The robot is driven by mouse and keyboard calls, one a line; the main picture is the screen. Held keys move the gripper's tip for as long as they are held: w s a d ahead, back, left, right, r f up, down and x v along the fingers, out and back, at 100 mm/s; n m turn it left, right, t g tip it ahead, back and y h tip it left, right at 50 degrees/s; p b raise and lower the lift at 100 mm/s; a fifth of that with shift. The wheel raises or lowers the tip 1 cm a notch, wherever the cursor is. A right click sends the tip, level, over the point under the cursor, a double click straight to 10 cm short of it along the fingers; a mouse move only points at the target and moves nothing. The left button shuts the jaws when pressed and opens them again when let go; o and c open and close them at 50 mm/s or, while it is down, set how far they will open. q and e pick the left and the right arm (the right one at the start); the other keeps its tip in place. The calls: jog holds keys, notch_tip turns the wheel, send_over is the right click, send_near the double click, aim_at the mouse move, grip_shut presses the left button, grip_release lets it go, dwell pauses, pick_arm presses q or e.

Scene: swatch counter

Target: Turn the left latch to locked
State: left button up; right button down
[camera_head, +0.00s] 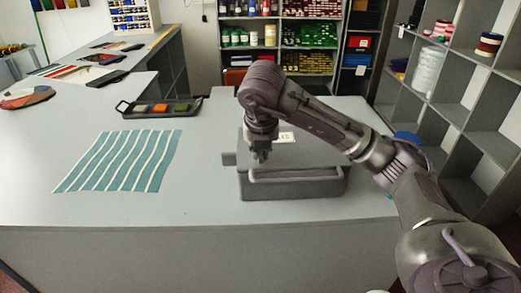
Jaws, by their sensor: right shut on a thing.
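A grey case (290,190) with a long bar-shaped handle (295,175) along its front stands on the counter. My right gripper (262,157) points down over the left part of the case, just behind the handle. It is shut on a small part there, which appears to be the left latch; its fingers and my arm hide most of it. The latch's position cannot be made out. A white label (284,137) shows on the case behind the gripper. My left gripper is not in view.
A striped teal cloth (120,160) lies flat on the counter (130,208) to the left. A dark tray (132,108) with coloured pieces lies behind it. Shelves (497,110) stand at the right.

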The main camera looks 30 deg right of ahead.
jog(key=c, duration=1.2)
grip_release()
jog(key=v, duration=1.2)
jog(key=shift+w, duration=0.1)
